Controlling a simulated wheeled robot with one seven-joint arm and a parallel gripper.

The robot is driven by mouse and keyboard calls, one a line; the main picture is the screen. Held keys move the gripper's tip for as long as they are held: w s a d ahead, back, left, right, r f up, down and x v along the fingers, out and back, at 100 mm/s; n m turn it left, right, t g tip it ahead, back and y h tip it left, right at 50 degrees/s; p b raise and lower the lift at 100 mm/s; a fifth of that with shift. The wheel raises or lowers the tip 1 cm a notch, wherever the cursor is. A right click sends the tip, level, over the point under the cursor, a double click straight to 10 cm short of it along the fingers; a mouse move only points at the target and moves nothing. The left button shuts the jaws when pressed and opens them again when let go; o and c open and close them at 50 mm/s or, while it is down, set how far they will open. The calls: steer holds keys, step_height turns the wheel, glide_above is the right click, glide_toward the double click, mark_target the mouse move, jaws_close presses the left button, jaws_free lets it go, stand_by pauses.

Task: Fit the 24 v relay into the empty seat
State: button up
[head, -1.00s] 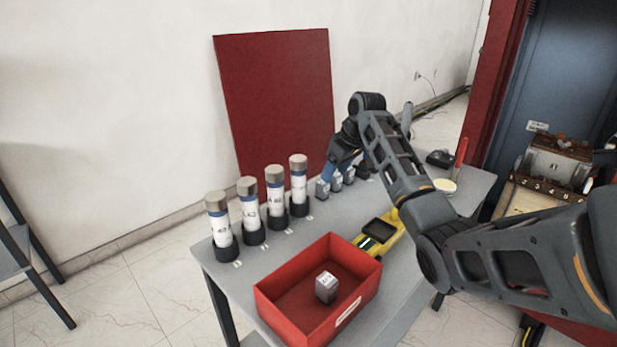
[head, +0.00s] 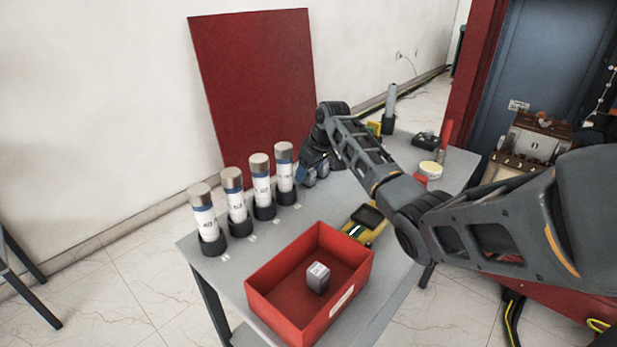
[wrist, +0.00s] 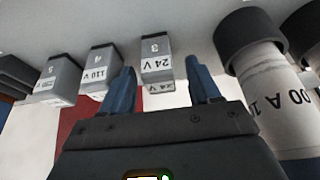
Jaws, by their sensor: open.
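The 24 V relay (wrist: 155,48) is a small grey block marked 3 and 24 V in the wrist view. My gripper (wrist: 160,70) is open, with one blue finger on each side of this relay. Gaps show between the relay and both fingers. In the head view my gripper (head: 304,172) is low at the table's far side, beside the row of relays, and partly hides them. The empty seat cannot be made out in these frames.
A 110 V relay (wrist: 98,68) and another relay (wrist: 62,78) stand beside the 24 V one. Labelled cylinders (head: 284,168) in black bases stand close on the other side. A red bin (head: 270,305) holds a grey block (head: 318,277). A yellow meter (head: 364,222) lies behind it.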

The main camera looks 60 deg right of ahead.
steer(key=c, duration=1)
steer(key=shift+c, duration=0.3)
steer(key=shift+r, duration=0.15)
